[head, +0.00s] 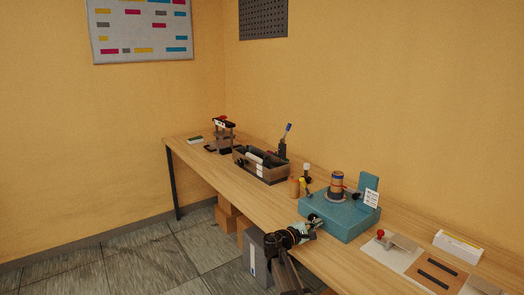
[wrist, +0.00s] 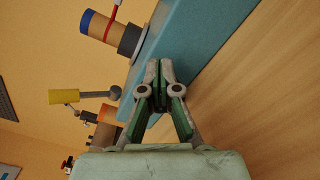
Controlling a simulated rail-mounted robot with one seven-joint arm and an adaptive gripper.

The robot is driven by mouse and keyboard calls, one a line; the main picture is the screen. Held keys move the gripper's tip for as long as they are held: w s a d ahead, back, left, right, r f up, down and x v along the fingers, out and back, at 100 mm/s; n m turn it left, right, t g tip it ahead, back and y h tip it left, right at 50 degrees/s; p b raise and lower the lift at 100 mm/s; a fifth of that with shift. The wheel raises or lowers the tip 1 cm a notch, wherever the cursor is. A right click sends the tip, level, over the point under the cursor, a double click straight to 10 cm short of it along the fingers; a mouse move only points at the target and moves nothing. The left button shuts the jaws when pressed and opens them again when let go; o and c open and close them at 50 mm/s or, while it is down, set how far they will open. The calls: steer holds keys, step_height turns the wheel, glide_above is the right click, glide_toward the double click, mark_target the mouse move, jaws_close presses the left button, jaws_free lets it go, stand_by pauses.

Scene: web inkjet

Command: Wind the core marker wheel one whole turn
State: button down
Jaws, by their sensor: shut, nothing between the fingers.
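The core marker is a teal machine (head: 343,215) on the bench. My gripper (head: 316,221) is at the machine's front left edge. In the wrist view my gripper (wrist: 160,66) is shut and empty, its tips close to the teal base (wrist: 185,50); I cannot tell if they touch. I cannot tell which part is the wheel.
An orange-brown cylinder (head: 294,187) stands left of the machine. A dark tray (head: 262,166) and a small press (head: 222,136) stand farther left. A board with a red knob (head: 380,234) and a white box (head: 458,245) lie at right. The bench front is mostly clear.

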steer(key=shift+s+r, duration=0.15)
steer(key=shift+s, duration=0.1)
steer(key=shift+b+v, duration=0.5)
steer(key=shift+v, duration=2.35)
steer(key=shift+s, duration=0.1)
